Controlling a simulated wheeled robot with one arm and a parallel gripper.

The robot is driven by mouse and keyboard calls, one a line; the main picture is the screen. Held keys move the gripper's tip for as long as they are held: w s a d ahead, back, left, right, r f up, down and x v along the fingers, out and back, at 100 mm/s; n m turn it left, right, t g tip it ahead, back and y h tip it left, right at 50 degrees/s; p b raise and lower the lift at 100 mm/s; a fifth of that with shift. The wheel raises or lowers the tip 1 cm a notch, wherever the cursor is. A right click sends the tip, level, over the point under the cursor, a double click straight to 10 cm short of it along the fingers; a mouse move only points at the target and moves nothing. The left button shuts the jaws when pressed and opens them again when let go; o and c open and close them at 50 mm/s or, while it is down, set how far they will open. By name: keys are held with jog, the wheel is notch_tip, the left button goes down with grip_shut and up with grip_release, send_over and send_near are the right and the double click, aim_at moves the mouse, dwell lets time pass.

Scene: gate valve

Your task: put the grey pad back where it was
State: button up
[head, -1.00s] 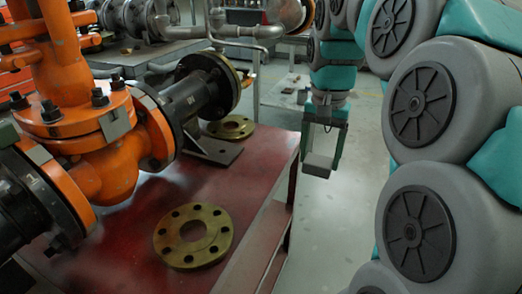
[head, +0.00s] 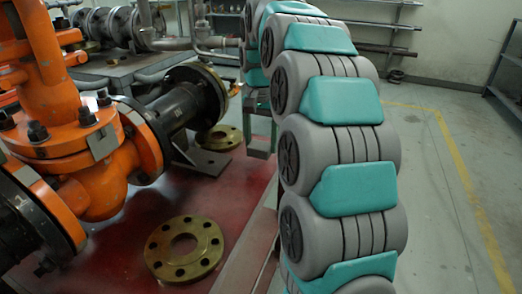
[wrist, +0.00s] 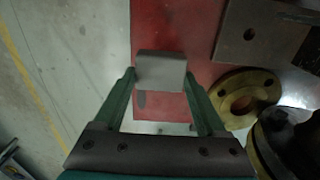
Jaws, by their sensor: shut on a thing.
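The grey pad (wrist: 160,68) is a small pale grey block. In the wrist view my gripper (wrist: 159,76) is shut on it, with one green finger at each side. The pad shows over the edge of the red table (wrist: 190,30); its height above it is hard to tell. In the head view my gripper (head: 262,135) is beside the right edge of the table, partly hidden by my own arm, and the pad is not clear there.
The orange valve (head: 95,185) with black pipe ends stands on the table. One brass flange (head: 184,248) lies at the front, another (head: 219,138) behind it near a grey support plate (head: 205,160). Open floor (head: 430,190) lies to the right.

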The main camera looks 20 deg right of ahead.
aim_at(261, 144)
jog(key=shift+f, duration=1.7)
jog(key=shift+f, duration=0.1)
jog(key=o, duration=1.5)
jog(key=shift+o, duration=0.2)
notch_tip(261, 144, up, 12)
jog(key=shift+r+p, duration=0.15)
jog(key=shift+p, duration=0.5)
